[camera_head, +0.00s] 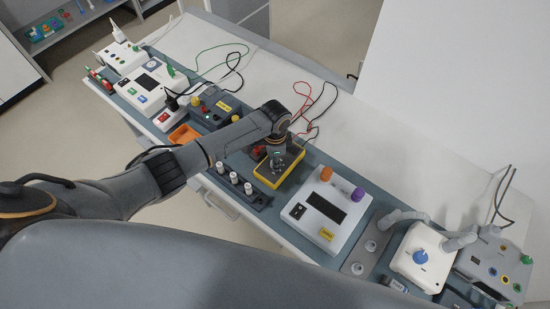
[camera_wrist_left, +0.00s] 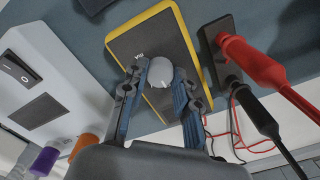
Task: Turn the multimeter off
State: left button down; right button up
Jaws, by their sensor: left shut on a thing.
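The multimeter (camera_head: 268,178) is a dark box with a yellow rim, lying on the blue-grey mat in the middle of the bench. In the left wrist view the multimeter (camera_wrist_left: 185,38) shows its dark face and a round light-grey knob (camera_wrist_left: 160,72) with a small mark on it. My left gripper (camera_head: 277,157) is over the multimeter. In the left wrist view the fingers of my left gripper (camera_wrist_left: 161,80) are on either side of the knob, shut on it. The multimeter's display is not clearly readable. My right gripper is not in view.
Red and black probes (camera_wrist_left: 250,62) stand beside the multimeter, with loose leads on the bench. A white device (camera_head: 325,212) with orange and purple knobs is close on its right. A dark rack (camera_head: 236,187) with white-topped pieces is on its left. The back of the bench is mostly clear.

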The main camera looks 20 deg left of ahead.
pick_arm(q)
jog(key=c, duration=1)
grip_release()
jog(key=shift+r, duration=0.1)
notch_tip(320, 180, up, 12)
jog(key=shift+f, duration=0.1)
